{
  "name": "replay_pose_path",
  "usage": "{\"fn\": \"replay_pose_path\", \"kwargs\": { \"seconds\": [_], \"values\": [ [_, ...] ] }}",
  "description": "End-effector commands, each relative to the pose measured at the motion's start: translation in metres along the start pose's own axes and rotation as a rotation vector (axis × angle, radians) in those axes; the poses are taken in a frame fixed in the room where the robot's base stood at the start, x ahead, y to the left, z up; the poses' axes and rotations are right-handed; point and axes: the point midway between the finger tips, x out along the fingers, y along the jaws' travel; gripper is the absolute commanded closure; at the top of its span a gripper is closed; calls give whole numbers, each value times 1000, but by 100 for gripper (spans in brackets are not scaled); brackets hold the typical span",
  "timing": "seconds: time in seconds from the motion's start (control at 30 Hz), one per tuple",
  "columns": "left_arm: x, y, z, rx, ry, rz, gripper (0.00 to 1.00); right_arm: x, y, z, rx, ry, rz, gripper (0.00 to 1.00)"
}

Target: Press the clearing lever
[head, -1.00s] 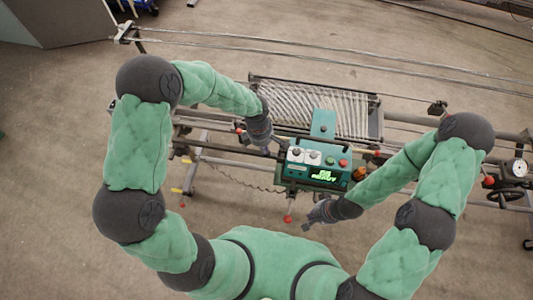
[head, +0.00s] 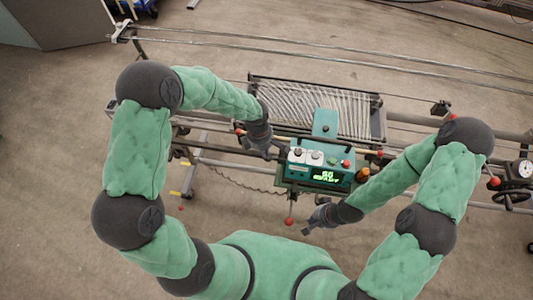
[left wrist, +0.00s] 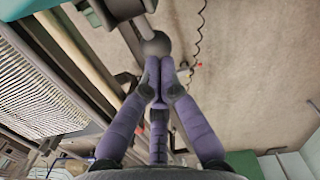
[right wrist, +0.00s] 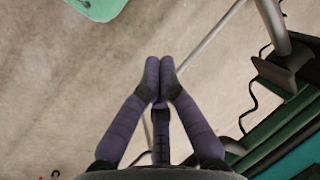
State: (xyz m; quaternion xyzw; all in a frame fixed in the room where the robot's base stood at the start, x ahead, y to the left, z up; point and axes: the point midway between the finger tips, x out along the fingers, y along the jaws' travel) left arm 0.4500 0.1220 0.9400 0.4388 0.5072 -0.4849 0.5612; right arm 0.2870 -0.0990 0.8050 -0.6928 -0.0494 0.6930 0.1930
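My left gripper (left wrist: 165,70) is shut, with its fingertips together at a dark grey ball-shaped knob (left wrist: 154,44) on a bar. Whether they touch it, I cannot tell. In the head view the left gripper (head: 274,155) is just left of the teal control box (head: 318,176). Which part is the clearing lever is unclear. One red-tipped lever (head: 289,220) hangs below the box, and another red knob (head: 240,131) is at the left gripper's upper left. My right gripper (right wrist: 160,66) is shut and empty over the floor, right of the hanging lever.
Metal rails run across the machine. A gauge and handwheel (head: 511,197) stand at the right. The floor in front is clear.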

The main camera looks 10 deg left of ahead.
Motion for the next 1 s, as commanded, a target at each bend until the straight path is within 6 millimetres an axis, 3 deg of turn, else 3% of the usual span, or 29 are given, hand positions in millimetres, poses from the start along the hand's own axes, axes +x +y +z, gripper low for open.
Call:
{"fn": "replay_pose_path", "kwargs": {
  "seconds": [0.3,0.67,0.83,1.0],
  "values": [
    [-12,-1,-28,-3,0,-2,100,1,0,0,0,0,0,100],
    [-16,0,-29,0,1,0,100,1,0,0,0,0,0,100],
    [-36,1,-29,-2,0,4,100,1,0,0,0,0,0,100],
    [-70,1,-28,-1,0,4,100,1,0,0,0,-1,0,100]
  ]
}}
